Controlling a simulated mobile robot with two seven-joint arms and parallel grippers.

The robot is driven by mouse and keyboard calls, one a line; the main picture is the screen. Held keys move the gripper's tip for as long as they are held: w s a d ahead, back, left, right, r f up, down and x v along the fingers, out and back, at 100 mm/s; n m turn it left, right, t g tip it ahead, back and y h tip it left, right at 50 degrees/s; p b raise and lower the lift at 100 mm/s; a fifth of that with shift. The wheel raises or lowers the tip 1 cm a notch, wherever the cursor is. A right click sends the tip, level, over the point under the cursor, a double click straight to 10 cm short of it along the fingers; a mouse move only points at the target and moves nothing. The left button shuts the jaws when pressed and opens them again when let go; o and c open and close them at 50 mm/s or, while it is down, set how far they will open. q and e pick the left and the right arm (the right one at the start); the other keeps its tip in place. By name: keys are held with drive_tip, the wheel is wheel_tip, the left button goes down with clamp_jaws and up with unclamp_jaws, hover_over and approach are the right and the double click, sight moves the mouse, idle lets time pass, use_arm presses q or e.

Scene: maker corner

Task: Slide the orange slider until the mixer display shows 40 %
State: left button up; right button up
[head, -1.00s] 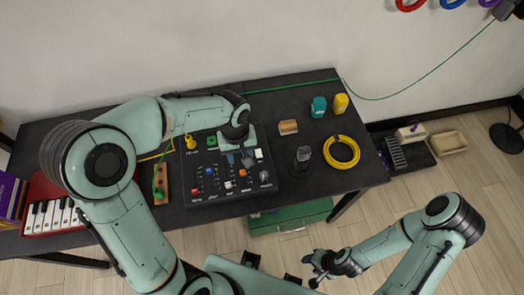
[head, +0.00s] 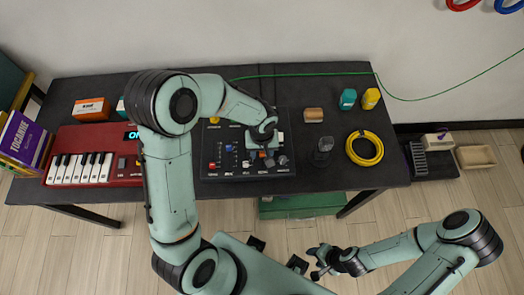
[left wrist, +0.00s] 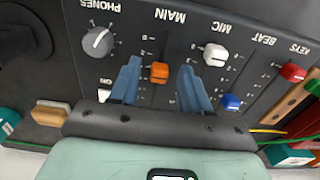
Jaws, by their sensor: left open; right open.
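The mixer (head: 212,170) is a black panel on the dark table, below my left arm. Its orange slider (left wrist: 160,72) is in the MAIN slot in the left wrist view. My left gripper (head: 264,152) is over the right part of the mixer. In the left wrist view its two blue fingers (left wrist: 160,78) are open, one on each side of the orange slider, with visible gaps. I cannot make out a mixer display or its value. My right gripper (head: 318,262) is open and empty, low in front of the table.
A white slider (left wrist: 215,55), blue slider (left wrist: 232,102) and red slider (left wrist: 292,72) are nearby; a grey PHONES knob (left wrist: 98,41) is on the other side. A red keyboard (head: 128,172) lies left of the mixer. A dark cup-like object (head: 322,152) and yellow coil (head: 365,149) lie right.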

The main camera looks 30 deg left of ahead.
use_arm(q)
drive_tip(key=shift+f, duration=0.1)
clamp_jaws()
drive_tip(key=shift+w+a+b, duration=0.3)
drive_tip(key=shift+w, duration=0.25)
unclamp_jaws()
wheel_tip(320, 180, up, 14)
drive_tip(key=shift+f+p, duration=0.25)
drive_tip(key=shift+p, duration=0.2)
idle(0.4)
